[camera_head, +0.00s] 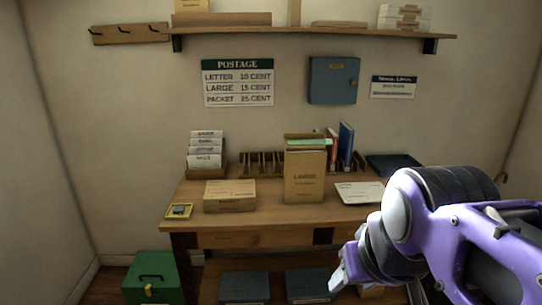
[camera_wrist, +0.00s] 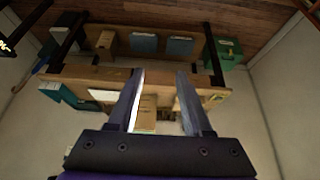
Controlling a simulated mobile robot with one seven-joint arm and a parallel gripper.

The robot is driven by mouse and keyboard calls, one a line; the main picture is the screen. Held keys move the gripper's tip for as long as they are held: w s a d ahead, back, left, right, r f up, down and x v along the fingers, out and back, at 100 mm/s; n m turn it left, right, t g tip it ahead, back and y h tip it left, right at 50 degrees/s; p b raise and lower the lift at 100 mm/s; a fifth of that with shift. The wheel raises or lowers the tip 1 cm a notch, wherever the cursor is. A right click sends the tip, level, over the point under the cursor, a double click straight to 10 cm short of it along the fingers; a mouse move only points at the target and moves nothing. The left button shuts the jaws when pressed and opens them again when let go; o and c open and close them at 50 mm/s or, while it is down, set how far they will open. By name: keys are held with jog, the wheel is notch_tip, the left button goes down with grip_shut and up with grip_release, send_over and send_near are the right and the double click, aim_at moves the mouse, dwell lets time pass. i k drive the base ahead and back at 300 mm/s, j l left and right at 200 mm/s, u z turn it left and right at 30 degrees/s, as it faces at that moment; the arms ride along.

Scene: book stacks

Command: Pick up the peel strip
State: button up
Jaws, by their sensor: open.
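I cannot surely make out the peel strip. A thin pale green strip (camera_head: 308,141) shows near the top of the upright brown packet marked LARGE (camera_head: 304,178), which stands on the desk's middle; it may be the peel strip. My gripper (camera_head: 340,280) is at the lower right in the head view, in front of the desk and low, apart from the packet. In the wrist view my gripper (camera_wrist: 160,80) has its two fingers spread with nothing held between them. The packet appears between the fingers there (camera_wrist: 147,107), farther off, with the picture turned over.
The desk (camera_head: 270,215) also bears a brown box (camera_head: 230,197), a rack of cards (camera_head: 206,152), a white pad (camera_head: 359,193) and books (camera_head: 346,147). A shelf (camera_head: 310,33) hangs above. A green box (camera_head: 151,278) stands on the floor at left.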

aim_at(327, 141)
jog(key=i, duration=1.1)
jog(key=l+z, duration=0.05)
jog(key=l, duration=0.05)
